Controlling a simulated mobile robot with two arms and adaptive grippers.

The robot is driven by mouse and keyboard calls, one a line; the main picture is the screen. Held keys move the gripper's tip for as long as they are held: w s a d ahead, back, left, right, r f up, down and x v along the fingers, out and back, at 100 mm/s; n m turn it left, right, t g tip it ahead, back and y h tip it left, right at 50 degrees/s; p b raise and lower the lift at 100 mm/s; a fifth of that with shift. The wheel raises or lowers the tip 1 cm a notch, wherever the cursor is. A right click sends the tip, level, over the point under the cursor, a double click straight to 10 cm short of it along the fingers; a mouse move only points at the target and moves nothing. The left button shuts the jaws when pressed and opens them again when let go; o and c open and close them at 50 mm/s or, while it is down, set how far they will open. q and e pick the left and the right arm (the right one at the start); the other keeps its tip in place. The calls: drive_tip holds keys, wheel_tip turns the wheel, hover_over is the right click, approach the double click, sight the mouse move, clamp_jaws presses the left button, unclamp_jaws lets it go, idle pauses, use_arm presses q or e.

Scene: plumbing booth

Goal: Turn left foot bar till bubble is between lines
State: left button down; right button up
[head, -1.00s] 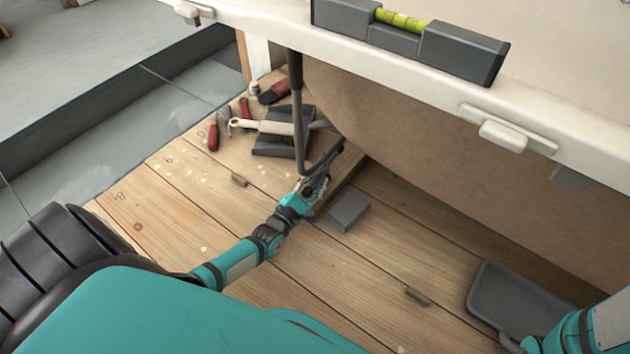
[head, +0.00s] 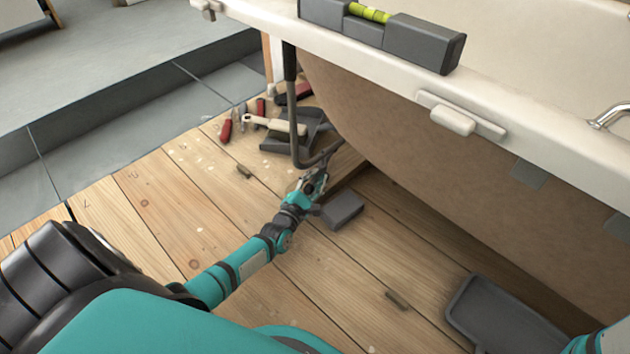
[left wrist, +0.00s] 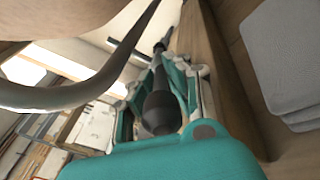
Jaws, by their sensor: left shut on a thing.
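The grey spirit level (head: 440,50) lies on the white bath rim at the top of the head view. Its yellow-green vial (head: 368,13) shows, but the bubble and lines are too small to make out. My left gripper (head: 316,182) is low under the bath's edge, by the floorboards, shut on the foot bar. In the left wrist view the foot bar (left wrist: 160,110) is a dark rod with a rounded end, lying between the fingers. Its far end is hard to follow. Only a bit of my right arm shows at the lower right; its gripper is outside the view.
A grey bent pipe (head: 294,125) hangs from the rim close to my left gripper. A grey block (head: 343,208) lies just right of it. A dark tray-like thing (head: 500,315) lies at lower right.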

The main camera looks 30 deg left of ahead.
use_arm(q)
drive_tip(key=c, duration=1.3)
unclamp_jaws()
drive_tip(key=shift+d+f, duration=0.1)
drive_tip(key=shift+s, duration=0.25)
drive_tip(key=s, duration=0.3)
drive_tip(key=s+d, duration=0.1)
drive_tip(key=s, duration=0.7)
drive_tip(key=shift+s+d, duration=0.15)
drive_tip(key=shift+s, duration=0.05)
